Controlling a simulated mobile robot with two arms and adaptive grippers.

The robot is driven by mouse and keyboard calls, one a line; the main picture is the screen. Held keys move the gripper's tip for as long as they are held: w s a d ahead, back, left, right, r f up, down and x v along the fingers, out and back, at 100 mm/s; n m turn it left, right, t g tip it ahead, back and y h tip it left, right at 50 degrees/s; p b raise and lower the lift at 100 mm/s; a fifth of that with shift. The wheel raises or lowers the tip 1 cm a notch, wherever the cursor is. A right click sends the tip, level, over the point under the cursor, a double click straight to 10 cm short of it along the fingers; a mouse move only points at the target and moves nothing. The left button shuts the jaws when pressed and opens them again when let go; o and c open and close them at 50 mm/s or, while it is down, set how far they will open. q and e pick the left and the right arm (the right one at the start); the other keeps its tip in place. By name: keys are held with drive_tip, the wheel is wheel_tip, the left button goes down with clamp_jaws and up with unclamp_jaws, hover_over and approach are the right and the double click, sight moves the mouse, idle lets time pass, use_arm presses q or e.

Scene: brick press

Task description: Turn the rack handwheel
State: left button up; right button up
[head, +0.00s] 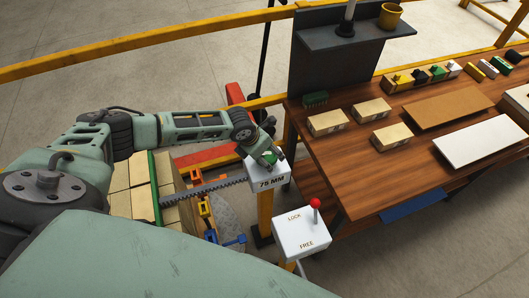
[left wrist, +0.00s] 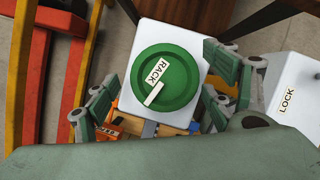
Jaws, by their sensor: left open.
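The rack handwheel (left wrist: 152,92) is a round green wheel with a white RACK label and a white mark, on top of a white box (left wrist: 196,31). In the head view the box reads 75 MM (head: 270,183), and a little of the green wheel (head: 271,157) shows below my gripper. My left gripper (left wrist: 162,84) is open, with its fingers on opposite sides of the wheel. I cannot tell whether they touch the rim. In the head view my left gripper (head: 262,150) is over the box. A toothed rack bar (head: 205,190) runs left from the box. My right gripper is not in view.
A white LOCK/FREE box (head: 301,236) with a red-knobbed lever (head: 315,206) stands close in front. A wooden bench (head: 370,175) with bricks and boards is on the right. A yellow rail (head: 120,46) crosses behind. Pale blocks (head: 118,178) lie under my left arm.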

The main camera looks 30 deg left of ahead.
use_arm(q)
drive_tip(key=shift+s+r, duration=0.15)
drive_tip(key=v, duration=1.1)
drive_tip(key=shift+r, duration=0.35)
drive_tip(key=shift+a+f, duration=0.1)
